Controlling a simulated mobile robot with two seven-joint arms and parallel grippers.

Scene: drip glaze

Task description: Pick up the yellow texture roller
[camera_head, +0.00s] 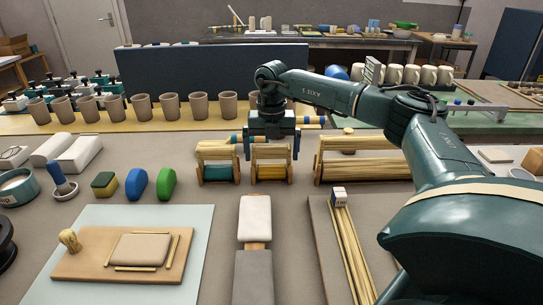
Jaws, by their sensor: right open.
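The yellow texture roller (270,173) rests in a small wooden cradle in the middle of the table. A similar roller with a teal surface (219,173) sits in the cradle just to its left. My right gripper (271,154) points down over the yellow roller's cradle, with its fingers spread to either side of it. The gripper is open and holds nothing. Its body hides what is behind the cradle, and I cannot tell whether the fingers touch it. My left gripper is not in view.
A wider wooden rack (355,168) stands right of the cradles. Green (166,184) and blue (137,184) rounded pieces lie to the left. A row of brown cups (141,106) stands behind. A board with a clay slab (140,249) lies in front.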

